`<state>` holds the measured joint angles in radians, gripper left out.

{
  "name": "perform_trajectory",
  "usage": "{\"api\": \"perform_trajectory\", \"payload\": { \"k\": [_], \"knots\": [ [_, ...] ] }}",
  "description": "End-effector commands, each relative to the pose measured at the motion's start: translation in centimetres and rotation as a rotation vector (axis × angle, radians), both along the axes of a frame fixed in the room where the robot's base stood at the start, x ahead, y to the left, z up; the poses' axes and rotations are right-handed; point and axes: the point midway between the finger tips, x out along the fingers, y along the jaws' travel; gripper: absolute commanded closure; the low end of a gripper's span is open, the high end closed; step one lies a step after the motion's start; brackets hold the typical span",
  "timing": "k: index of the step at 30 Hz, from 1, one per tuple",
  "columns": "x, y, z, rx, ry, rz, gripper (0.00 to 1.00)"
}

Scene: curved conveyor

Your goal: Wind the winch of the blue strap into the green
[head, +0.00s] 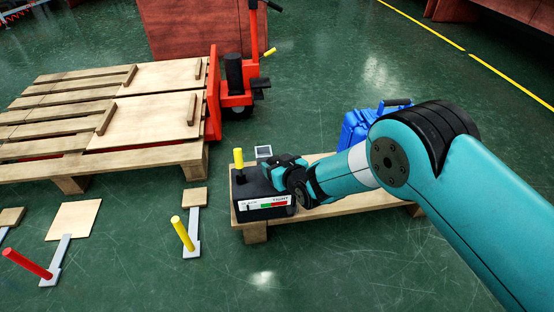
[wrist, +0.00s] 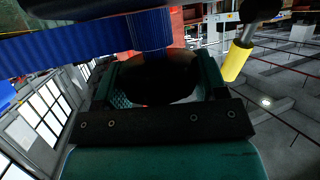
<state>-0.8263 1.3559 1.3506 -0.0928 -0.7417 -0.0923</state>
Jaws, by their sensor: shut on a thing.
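The winch is a black box (head: 258,188) on the near left end of a small pallet. Its front gauge (head: 266,203) has white at left, then green, then red; a dark mark shows in the white part. A yellow handle (head: 238,158) stands up at its left; a yellow grip (wrist: 236,64) also shows in the wrist view. The blue strap (wrist: 85,42) crosses the top left of the wrist view. My gripper (head: 291,176) is at the winch's right side. In the wrist view my gripper (wrist: 163,82) is shut on a dark round part, whose identity is unclear.
A blue object (head: 357,128) stands on the small pallet (head: 345,207), partly behind my arm. A larger pallet (head: 60,155) and a red pallet truck (head: 238,85) are at left. Stands with a yellow post (head: 183,233) and a red post (head: 27,264) are at front left.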

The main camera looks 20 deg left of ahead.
Motion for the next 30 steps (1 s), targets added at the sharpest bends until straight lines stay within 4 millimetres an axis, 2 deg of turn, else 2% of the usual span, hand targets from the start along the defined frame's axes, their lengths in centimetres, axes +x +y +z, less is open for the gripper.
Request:
{"api": "perform_trajectory", "payload": {
  "k": [2, 18, 30],
  "knots": [
    [-0.47, 0.34, 0.06, -0.002, -0.001, -0.064, 0.58],
    [-0.35, 0.41, -0.53, 0.002, 0.001, -0.522, 0.58],
    [-0.28, 0.32, -0.31, 0.001, 0.005, -0.671, 0.58]
  ]
}}
